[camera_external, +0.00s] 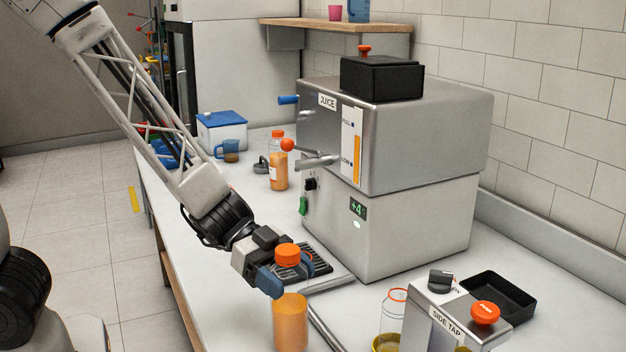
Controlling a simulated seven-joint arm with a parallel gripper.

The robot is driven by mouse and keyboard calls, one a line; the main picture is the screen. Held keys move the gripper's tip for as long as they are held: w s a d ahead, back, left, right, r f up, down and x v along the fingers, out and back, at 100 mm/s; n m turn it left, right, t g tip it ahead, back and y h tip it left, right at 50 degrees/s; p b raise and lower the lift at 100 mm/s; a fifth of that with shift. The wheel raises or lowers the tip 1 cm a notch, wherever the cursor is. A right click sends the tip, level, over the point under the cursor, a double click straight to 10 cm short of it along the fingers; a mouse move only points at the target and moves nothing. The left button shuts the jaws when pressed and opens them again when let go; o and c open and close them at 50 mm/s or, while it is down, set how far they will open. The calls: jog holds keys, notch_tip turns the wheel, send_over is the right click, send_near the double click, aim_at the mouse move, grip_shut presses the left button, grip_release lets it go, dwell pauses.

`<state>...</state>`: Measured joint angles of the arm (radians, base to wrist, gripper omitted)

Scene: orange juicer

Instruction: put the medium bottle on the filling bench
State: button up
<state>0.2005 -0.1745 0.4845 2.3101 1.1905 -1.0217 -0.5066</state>
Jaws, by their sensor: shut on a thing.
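My gripper (284,276) is shut on a bottle (290,322) filled with orange liquid, with an orange cap (287,255). The bottle is upright, in front of the juice machine. Its base is close to the lower picture edge, and I cannot tell whether it touches the white bench top (225,310). Another capped bottle of orange liquid (279,172) stands farther back on the bench, left of the machine. A clear bottle with an orange rim (393,315) stands beside the side tap. The picture does not clearly show which bottle is the medium one.
The steel juice machine (420,220) has a black drip grate (302,262) and a metal rail (330,335) before it. The side tap (455,310) and a black tray (505,297) are at right.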

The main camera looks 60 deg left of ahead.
jog(key=shift+f, duration=1.9)
jog(key=o, duration=1.5)
jog(key=shift+c, duration=0.2)
jog(key=shift+a+r, duration=0.1)
jog(key=shift+r, duration=0.1)
send_near(303, 306)
jog(key=shift+v, duration=2.75)
jog(key=shift+w+r, duration=0.1)
jog(key=shift+w, duration=0.05)
